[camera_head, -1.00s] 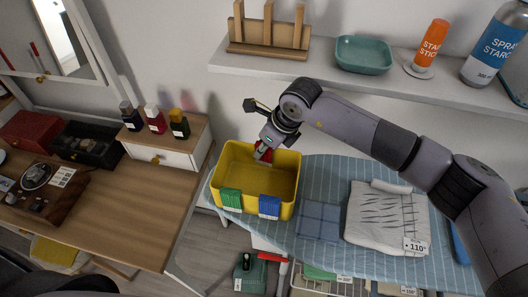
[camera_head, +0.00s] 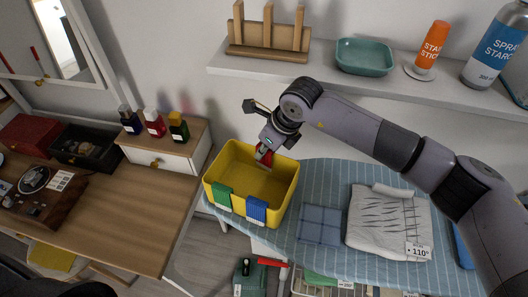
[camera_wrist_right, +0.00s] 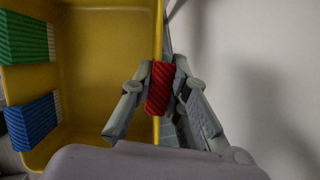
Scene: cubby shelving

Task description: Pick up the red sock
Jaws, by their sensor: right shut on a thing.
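The red sock (camera_wrist_right: 158,88) is a small ribbed bundle between the fingers of my right gripper (camera_wrist_right: 161,80) in the right wrist view. The gripper is shut on it. In the head view the red sock (camera_head: 264,155) shows under my right gripper (camera_head: 265,146), at the back rim of the yellow bin (camera_head: 284,197). The fingers hide part of that rim, so I cannot tell whether the sock still touches it. A green sock (camera_head: 222,197) and a blue sock (camera_head: 256,209) hang over the bin's front rim. My left gripper is not in view.
The bin stands on a striped ironing board (camera_head: 318,178) with a folded blue cloth (camera_head: 320,224) and a white garment (camera_head: 384,225). A shelf (camera_head: 330,75) runs above, close over my arm. A wooden desk (camera_head: 150,210) is at the left.

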